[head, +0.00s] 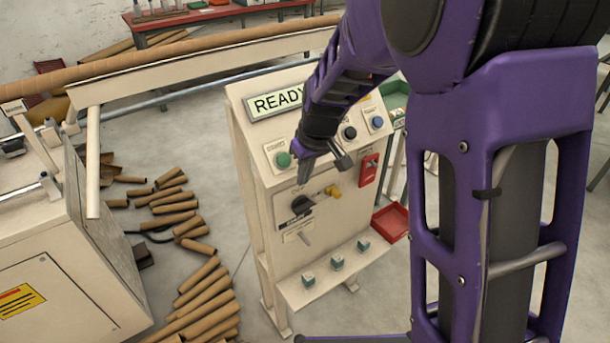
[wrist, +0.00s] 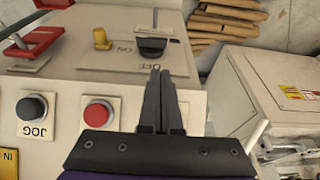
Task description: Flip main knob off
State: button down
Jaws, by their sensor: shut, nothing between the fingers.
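The main knob (head: 302,204) is a black rotary knob on a plate on the upright front of the control cabinet. In the wrist view the black knob (wrist: 151,44) sits beside upside-down ON and OFF labels, its bar lying roughly crosswise in the picture. My gripper (head: 302,182) points down just above the knob in the head view. In the wrist view my gripper (wrist: 160,72) has its fingers together and empty, tips close to the knob and over the edge of the OFF label. I cannot tell whether they touch the knob.
A yellow knob (head: 333,191) and a red switch (head: 369,168) are right of the main knob. Green (head: 283,160), black (head: 350,132) and blue (head: 377,121) buttons are on the sloped panel under the READY display (head: 276,101). A small shelf (head: 325,285) juts out below.

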aim_at(298, 209)
jog(key=x, duration=0.3)
jog(key=b+x, duration=0.1)
jog(key=x, duration=0.2)
jog(key=s+x, duration=0.1)
jog(key=x, duration=0.3)
jog(key=shift+d+f+b, duration=0.25)
jog(key=shift+d+b, duration=0.1)
jog(key=shift+a, duration=0.1)
jog(key=shift+h+p, duration=0.3)
jog(key=shift+p, duration=0.05)
